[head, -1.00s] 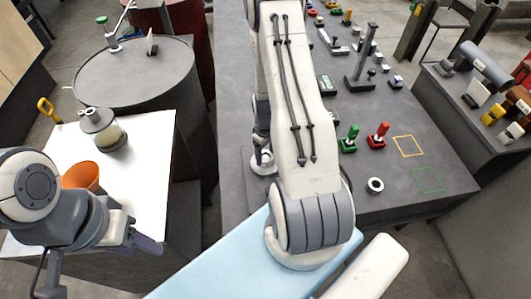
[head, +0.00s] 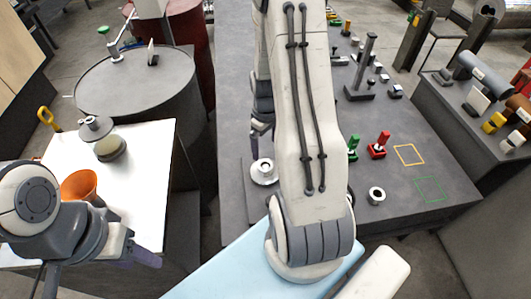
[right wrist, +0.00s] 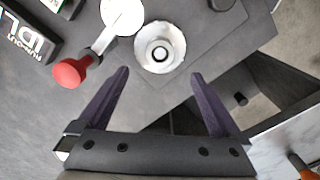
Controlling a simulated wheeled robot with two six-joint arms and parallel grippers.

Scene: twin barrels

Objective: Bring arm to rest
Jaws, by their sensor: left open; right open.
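My right arm (head: 305,110) reaches across the middle of the head view over the dark grey table. Its gripper (head: 262,130) is partly hidden behind the arm, above a white flanged round part (head: 264,172) on the table. In the right wrist view the gripper (right wrist: 160,75) is open, with purple fingers apart and nothing between them. The white round part (right wrist: 160,47) lies just beyond the fingertips. My left gripper (head: 146,257) is open at the lower left, beside the white-topped table (head: 150,150); its fingers show only in part.
An orange cup (head: 78,186) and a capped jar (head: 110,148) stand near my left arm. Green (head: 353,147) and red (head: 379,146) pegs and a ring (head: 377,195) stand right of my right arm. A red knob (right wrist: 68,73) is left of the right gripper.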

